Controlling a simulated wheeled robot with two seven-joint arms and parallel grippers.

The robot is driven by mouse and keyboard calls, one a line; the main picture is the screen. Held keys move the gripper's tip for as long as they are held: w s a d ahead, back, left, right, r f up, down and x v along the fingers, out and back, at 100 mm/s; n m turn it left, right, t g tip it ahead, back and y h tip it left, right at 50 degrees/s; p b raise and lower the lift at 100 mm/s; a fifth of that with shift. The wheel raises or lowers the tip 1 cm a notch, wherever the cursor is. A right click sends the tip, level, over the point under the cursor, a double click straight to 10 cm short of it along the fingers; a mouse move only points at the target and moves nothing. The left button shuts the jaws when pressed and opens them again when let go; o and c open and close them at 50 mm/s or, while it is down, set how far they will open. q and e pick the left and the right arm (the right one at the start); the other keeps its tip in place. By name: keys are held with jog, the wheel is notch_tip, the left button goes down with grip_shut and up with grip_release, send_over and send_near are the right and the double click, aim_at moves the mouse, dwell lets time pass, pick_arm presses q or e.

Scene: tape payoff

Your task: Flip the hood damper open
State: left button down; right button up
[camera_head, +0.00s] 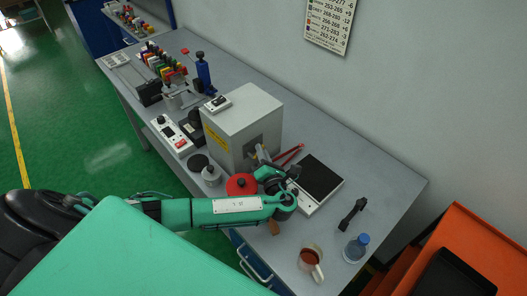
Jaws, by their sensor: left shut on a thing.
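A grey box-like housing (243,128) with a yellow label stands in the middle of the bench. My left gripper (266,161) is shut at this small part. The fingertips and most of the part are small and partly hidden by my wrist. My right gripper is not in view.
Red-handled pliers (291,154) and a black-topped scale (321,179) lie right of my gripper. A red disc (241,184) sits just behind my forearm. A mug (310,262), a bottle (356,247) and a black tool (351,214) stand or lie at the right end.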

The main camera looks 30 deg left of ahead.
pick_arm(q)
jog(key=n+y, duration=0.1)
jog(key=n, duration=0.1)
jog(key=s+n+y+b, duration=0.1)
jog(key=n, duration=0.1)
jog(key=shift+a+r, duration=0.15)
jog(key=n+y+b, duration=0.1)
jog(key=n, duration=0.1)
jog(key=n+y+b, duration=0.1)
jog(key=n, duration=0.1)
jog(key=shift+s+a+r+n+g, duration=0.15)
jog(key=shift+s+n+g, duration=0.25)
jog(key=shift+s+r+n+y+b, duration=0.15)
jog(key=shift+n+y+b, duration=0.2)
jog(key=shift+n, duration=0.35)
jog(key=shift+g, duration=0.3)
jog(key=c, duration=1.5)
grip_release()
